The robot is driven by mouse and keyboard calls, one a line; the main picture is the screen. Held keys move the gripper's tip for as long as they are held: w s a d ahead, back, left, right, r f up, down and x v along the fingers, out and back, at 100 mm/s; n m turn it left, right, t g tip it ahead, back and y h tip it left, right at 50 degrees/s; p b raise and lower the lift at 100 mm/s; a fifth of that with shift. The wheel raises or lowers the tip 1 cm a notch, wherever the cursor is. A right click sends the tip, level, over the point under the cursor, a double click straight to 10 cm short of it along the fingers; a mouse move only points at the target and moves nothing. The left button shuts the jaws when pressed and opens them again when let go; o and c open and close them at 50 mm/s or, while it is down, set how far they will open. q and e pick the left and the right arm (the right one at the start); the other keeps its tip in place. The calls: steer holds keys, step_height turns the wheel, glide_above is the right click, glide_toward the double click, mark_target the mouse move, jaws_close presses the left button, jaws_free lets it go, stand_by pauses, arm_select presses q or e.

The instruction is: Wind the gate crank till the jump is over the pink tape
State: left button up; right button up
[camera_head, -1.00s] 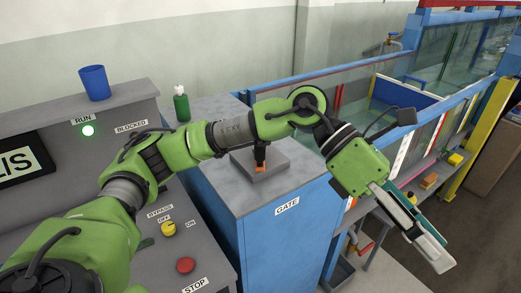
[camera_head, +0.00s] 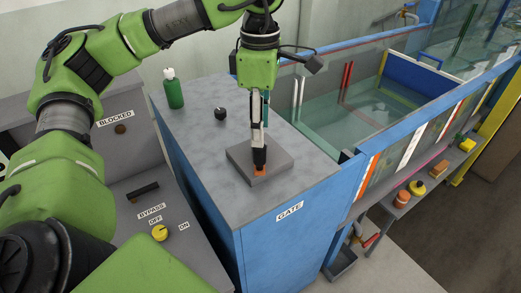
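The gate crank (camera_head: 259,157) shows as a dark upright piece with an orange part at its foot, on a square grey plate (camera_head: 276,178) on top of the blue gate cabinet (camera_head: 275,250). My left gripper (camera_head: 258,143) points straight down over the crank, its fingertips at or around the dark piece. The fingers are seen nearly edge-on, so I cannot tell whether they grip it. The flume (camera_head: 350,108) holds water behind glass at the right. I cannot make out the jump or the pink tape. My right gripper is not in view.
A green bottle (camera_head: 173,89) and a small black knob (camera_head: 220,114) stand on the cabinet top. A yellow bypass knob (camera_head: 159,232) is on the grey console at the left. Several coloured items, among them a yellow pot (camera_head: 417,188), line the shelf below the flume.

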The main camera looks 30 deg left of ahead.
mark_target(260, 155)
arm_select(q)
steer(key=f, duration=0.2)
steer(key=f+p, duration=0.1)
steer(key=f, duration=0.1)
steer(key=shift+w+a, duration=0.2)
steer(key=shift+a, duration=0.15)
steer(key=f+p, duration=0.1)
steer(key=f, duration=0.3)
steer(key=shift+w+f, duration=0.1)
steer(key=shift+w, duration=0.1)
steer(key=shift+d+f, duration=0.1)
steer(key=shift+f, duration=0.2)
steer(key=shift+s+f, duration=0.1)
steer(key=shift+f, duration=0.2)
steer(key=c, duration=1)
jaws_close()
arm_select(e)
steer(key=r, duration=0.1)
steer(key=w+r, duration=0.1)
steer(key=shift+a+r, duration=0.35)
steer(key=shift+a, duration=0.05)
